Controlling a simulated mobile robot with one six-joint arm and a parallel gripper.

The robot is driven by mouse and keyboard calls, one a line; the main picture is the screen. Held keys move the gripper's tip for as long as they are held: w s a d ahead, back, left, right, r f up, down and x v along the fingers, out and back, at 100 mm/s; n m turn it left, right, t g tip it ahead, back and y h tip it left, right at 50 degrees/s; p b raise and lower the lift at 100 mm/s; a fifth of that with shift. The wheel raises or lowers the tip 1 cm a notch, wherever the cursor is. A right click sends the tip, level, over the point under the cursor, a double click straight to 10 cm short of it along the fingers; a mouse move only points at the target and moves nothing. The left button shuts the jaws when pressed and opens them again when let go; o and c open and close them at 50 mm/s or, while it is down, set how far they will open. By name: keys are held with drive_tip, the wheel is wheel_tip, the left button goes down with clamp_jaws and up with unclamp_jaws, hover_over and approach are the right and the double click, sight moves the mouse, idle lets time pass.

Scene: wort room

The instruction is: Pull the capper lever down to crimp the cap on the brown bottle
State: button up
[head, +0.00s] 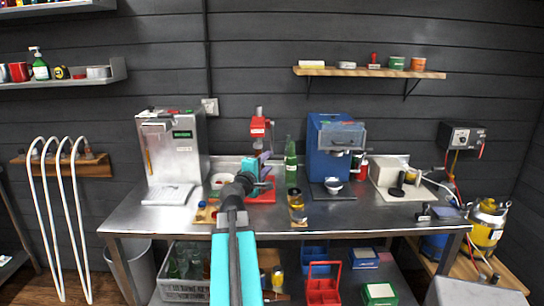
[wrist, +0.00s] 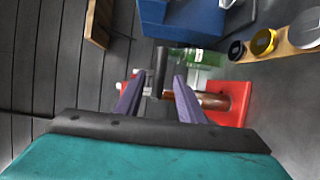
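The red capper (head: 258,128) stands on the steel bench, with its red base (head: 264,190) partly behind my arm. In the wrist view the red base (wrist: 240,98) is at the right, and the brown bottle (wrist: 214,101) stands on it, partly hidden by a finger. A black lever handle (wrist: 160,62) shows between and beyond my purple fingertips. My gripper (wrist: 160,82) is open, one finger on each side of the handle, with narrow gaps visible. In the head view my gripper (head: 262,160) is in front of the capper, and the bottle cannot be made out.
A green bottle (head: 291,160) stands right of the capper, beside a blue machine (head: 328,150). A small amber jar (head: 296,204) is near the bench's front edge. A grey dispenser (head: 172,150) stands at the left. Bare bench (head: 350,212) shows at the front right.

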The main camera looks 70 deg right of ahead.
sight(271, 159)
drive_tip(key=shift+s+d+p, duration=0.1)
drive_tip(key=shift+d+p, duration=0.5)
drive_tip(key=shift+d, duration=2.25)
clamp_jaws()
